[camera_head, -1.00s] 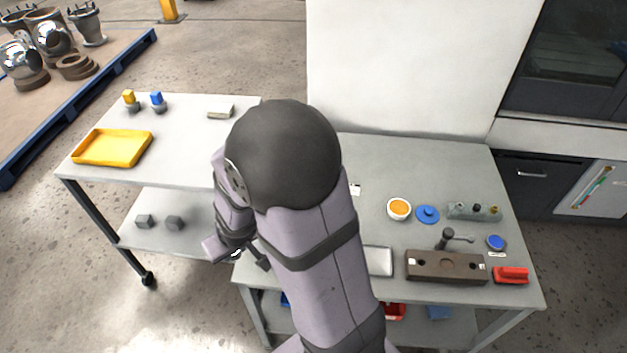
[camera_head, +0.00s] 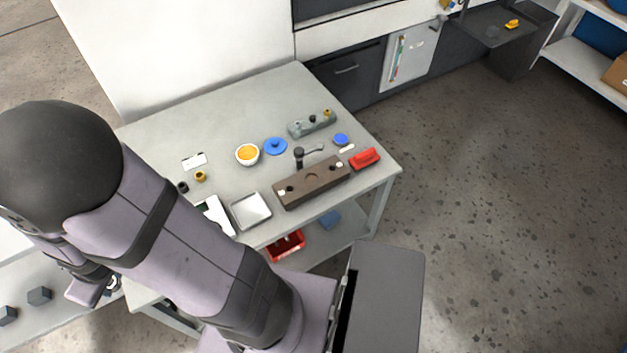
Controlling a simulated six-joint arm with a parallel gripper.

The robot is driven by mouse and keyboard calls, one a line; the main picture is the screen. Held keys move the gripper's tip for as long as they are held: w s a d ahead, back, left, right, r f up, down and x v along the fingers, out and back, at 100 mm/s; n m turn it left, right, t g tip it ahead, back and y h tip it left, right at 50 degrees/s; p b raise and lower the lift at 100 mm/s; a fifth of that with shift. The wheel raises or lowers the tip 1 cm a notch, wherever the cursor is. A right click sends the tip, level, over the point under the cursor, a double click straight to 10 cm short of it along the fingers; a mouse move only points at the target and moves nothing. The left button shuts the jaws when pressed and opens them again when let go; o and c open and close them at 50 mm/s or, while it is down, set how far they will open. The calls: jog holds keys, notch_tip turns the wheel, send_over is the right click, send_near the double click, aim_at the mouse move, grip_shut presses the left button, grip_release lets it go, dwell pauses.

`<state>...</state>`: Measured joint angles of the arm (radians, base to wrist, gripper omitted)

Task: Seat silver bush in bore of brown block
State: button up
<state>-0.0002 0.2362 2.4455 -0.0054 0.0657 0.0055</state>
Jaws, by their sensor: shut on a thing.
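The brown block (camera_head: 325,185) lies near the front edge of the grey table, with a wide round recess in the middle of its top and smaller dark holes to the sides. My gripper (camera_head: 108,287) is at the lower left, below my arm's large dark joint, far to the left of the block. It is shut on a small shiny piece, which looks like the silver bush (camera_head: 113,284). The bush is small and partly hidden by the fingers, so its tilt cannot be told.
A dark post with a lever (camera_head: 299,155) stands just behind the block. A red object (camera_head: 364,159) lies to its right and a silver tray (camera_head: 251,211) to its left.

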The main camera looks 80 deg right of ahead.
jog(key=shift+w+d, duration=0.1)
jog(key=shift+d, duration=0.45)
jog(key=s+d+f+m+h+b, duration=0.1)
jog(key=s+d+m, duration=0.15)
jog(key=d, duration=0.65)
jog(key=s+d+f+m+g+h+b, duration=0.15)
jog(key=d+m, duration=0.25)
jog(key=d, duration=0.5)
jog(key=s+d+f+m+h, duration=0.1)
jog(key=s+d+m, duration=0.15)
jog(key=d, duration=0.65)
jog(key=s+d+m+g, duration=0.1)
jog(key=s+d+m, duration=0.2)
jog(key=s+d, duration=0.3)
jog(key=s+d+f+m+g+b, duration=0.1)
jog(key=s+d+m, duration=0.2)
jog(key=s, duration=0.8)
jog(key=s+d+f+m+g+h+b, duration=0.1)
jog(key=s+d+m, duration=0.2)
jog(key=s+d, duration=0.5)
jog(key=shift+s+d+f, duration=0.2)
jog(key=shift+s+d, duration=0.1)
jog(key=shift+s, duration=0.45)
jog(key=shift+f, duration=0.1)
jog(key=shift+f+b, duration=1.7)
jog(key=shift+f, duration=0.05)
